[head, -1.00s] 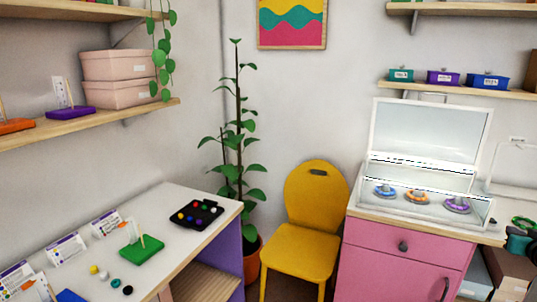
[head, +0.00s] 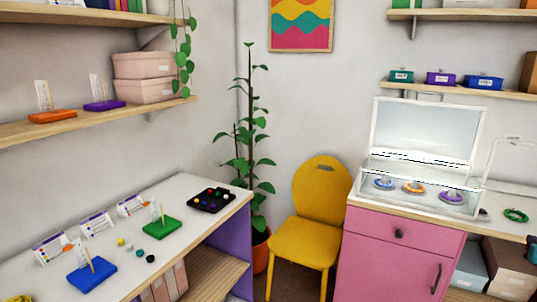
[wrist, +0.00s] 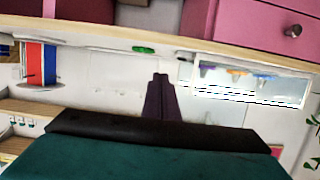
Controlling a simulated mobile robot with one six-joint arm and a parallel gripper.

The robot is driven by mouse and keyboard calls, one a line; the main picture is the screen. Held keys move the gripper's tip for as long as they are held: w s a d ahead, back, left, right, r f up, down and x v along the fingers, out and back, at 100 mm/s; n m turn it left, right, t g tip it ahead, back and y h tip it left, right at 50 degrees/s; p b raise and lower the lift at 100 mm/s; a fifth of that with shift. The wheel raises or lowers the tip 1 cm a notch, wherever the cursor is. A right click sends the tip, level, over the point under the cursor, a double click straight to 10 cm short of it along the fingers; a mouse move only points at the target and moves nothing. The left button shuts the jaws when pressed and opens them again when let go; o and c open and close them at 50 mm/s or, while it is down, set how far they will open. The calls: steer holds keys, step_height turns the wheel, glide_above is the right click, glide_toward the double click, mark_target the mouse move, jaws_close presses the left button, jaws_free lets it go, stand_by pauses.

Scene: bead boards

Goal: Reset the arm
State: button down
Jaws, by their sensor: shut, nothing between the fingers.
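My gripper (wrist: 160,85) shows in the wrist view as dark fingers close together, with nothing between them. It points toward a pink cabinet and white worktop, which appear upside down there. A clear-lidded display case (wrist: 250,83) lies to the right of the fingers in that view. A small green ring (wrist: 144,50) lies just to the left of the fingertips. The gripper is not visible in the head view.
In the head view, the left desk holds a blue bead board (head: 92,274), a green one (head: 162,228), loose beads and a black bead tray (head: 212,200). A yellow chair (head: 305,240) stands between desk and pink cabinet (head: 385,262). The open-lidded case (head: 455,205) holds several ring-shaped pieces.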

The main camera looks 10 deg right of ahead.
steer(key=w+a+f+n+y, duration=0.2)
steer(key=w+a+f+y, duration=0.1)
steer(key=w+a+f, duration=0.65)
steer(key=w+a+f+n+y, duration=0.25)
steer(key=w+a+f, duration=0.45)
steer(key=w+a, duration=0.45)
steer(key=w+a+f+n+g+y, duration=0.1)
steer(key=w+a+f+y, duration=0.2)
steer(key=a+f, duration=0.85)
steer(key=w+a+f+n+g+y, duration=0.25)
steer(key=a+f, duration=0.55)
steer(key=a, duration=0.6)
steer(key=s+a+f+n+g+y, duration=0.1)
steer(key=s+a+f+g, duration=0.1)
steer(key=s+a+f, duration=0.6)
steer(key=s+a+f+n+g, duration=0.15)
steer(key=s+a+f, duration=0.3)
steer(key=a, duration=0.45)
steer(key=s+a+f+g+y, duration=0.1)
steer(key=s+a+f+g, duration=0.2)
steer(key=s+a+f, duration=0.35)
steer(key=s+a+f+g+h, duration=0.1)
steer(key=s+a+f+g, duration=0.4)
steer(key=s, duration=0.6)
steer(key=s+d+m+g+h, duration=0.2)
steer(key=s+d+m, duration=0.1)
steer(key=s, duration=0.7)
steer(key=shift+d+h+p, duration=0.4)
steer(key=shift+d, duration=0.3)
